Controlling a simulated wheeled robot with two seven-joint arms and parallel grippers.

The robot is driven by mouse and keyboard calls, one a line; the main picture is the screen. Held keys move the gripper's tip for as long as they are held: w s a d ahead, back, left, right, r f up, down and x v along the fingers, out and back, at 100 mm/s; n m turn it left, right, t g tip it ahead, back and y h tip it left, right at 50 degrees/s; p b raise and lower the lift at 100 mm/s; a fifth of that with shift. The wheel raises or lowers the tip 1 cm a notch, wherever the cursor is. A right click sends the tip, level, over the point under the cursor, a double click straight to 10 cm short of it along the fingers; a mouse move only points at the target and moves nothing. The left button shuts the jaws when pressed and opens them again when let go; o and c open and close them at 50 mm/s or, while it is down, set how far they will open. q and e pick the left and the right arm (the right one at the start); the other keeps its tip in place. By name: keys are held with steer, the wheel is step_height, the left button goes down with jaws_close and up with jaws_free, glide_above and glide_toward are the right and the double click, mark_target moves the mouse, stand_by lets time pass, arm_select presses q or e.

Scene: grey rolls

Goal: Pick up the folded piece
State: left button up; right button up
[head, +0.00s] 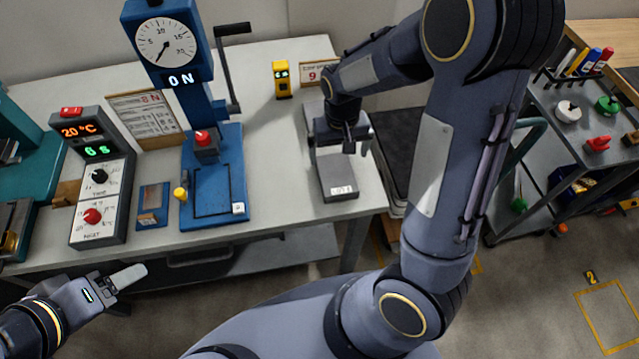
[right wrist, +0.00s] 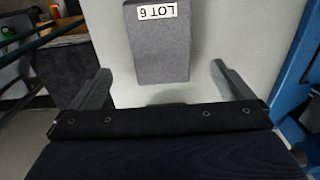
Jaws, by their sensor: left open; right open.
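A grey block-shaped piece (head: 338,184) with a white "LOT" label lies on the right part of the bench; I take it for the folded piece, though no fold can be made out. In the right wrist view the piece (right wrist: 158,50) lies ahead of the fingertips, its label reading "LOT 6". My right gripper (head: 339,152) is open above its far part, which the gripper partly hides. In the right wrist view the gripper (right wrist: 163,80) has its fingers spread wider than the piece, with nothing between them. My left gripper (head: 127,278) is open and empty, in front of the bench at lower left.
A blue press (head: 215,185) with a dial and crank stands left of the piece. A grey control box (head: 103,190) is further left. A yellow device (head: 282,80) and a sign are at the back. A tool cart (head: 560,125) stands at right. Bench between press and piece is clear.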

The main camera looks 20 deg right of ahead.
mark_target(337, 173)
step_height(337, 173, down, 8)
steer(key=shift+r+p, duration=0.25)
steer(key=shift+p, duration=0.1)
steer(key=c, duration=1)
steer(key=shift+c, duration=0.2)
steer(key=shift+r, duration=0.15)
